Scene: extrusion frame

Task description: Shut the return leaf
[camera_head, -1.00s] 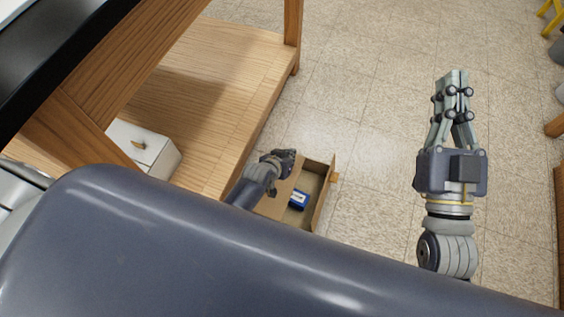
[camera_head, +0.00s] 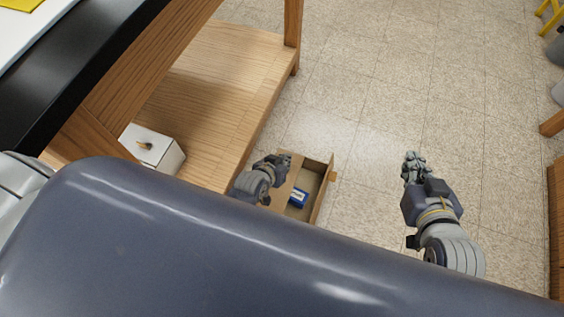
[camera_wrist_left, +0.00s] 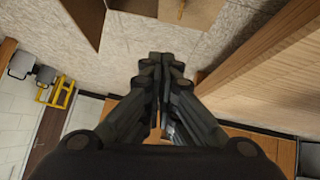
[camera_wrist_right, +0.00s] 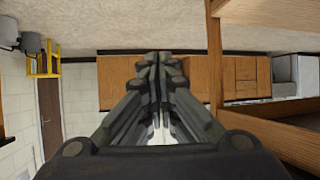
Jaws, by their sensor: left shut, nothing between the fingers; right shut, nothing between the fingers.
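A brown open-topped box-like compartment (camera_head: 324,193) stands low near the floor beside the wooden bench, with a blue-and-white item (camera_head: 298,197) inside. I cannot tell for certain which panel is the return leaf. My left gripper (camera_head: 285,160) is shut and empty at the compartment's left side; I cannot tell whether it touches. My right gripper (camera_head: 411,158) is shut and empty, right of the compartment over open floor.
The wooden bench's lower shelf (camera_head: 215,85) and leg (camera_head: 292,35) stand left of and behind the compartment. A white box with a knob (camera_head: 153,147) sits on the shelf. A dark-edged worktop (camera_head: 85,70) is at upper left.

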